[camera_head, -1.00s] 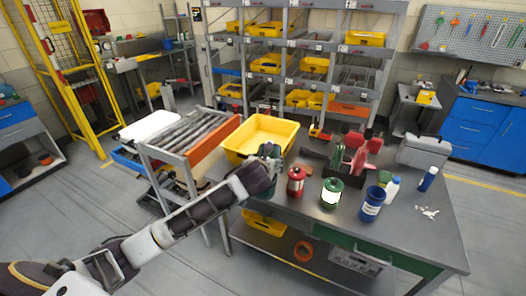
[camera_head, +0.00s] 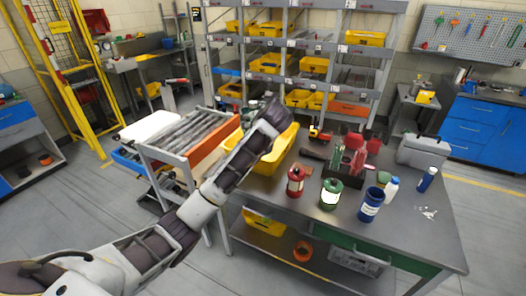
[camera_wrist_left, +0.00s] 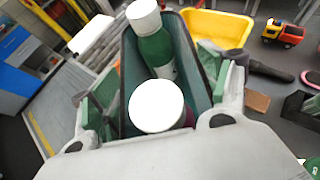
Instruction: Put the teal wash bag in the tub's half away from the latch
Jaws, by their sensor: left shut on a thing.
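The teal wash bag (camera_wrist_left: 193,70) is an open-topped pouch. A green bottle with a white cap (camera_wrist_left: 144,15) and another white-capped item (camera_wrist_left: 157,105) stand in it. My left gripper (camera_wrist_left: 160,97) is shut on the bag, with a finger at each side. In the head view my left arm reaches over the yellow tub (camera_head: 284,150) on the table and hides much of it; the bag is hidden there. In the left wrist view the tub (camera_wrist_left: 218,28) shows beyond the bag, towards the upper right. I cannot make out the latch. My right gripper is out of view.
A toy truck (camera_head: 318,135) is behind. A roller conveyor (camera_head: 190,135) with an orange end adjoins the tub's left.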

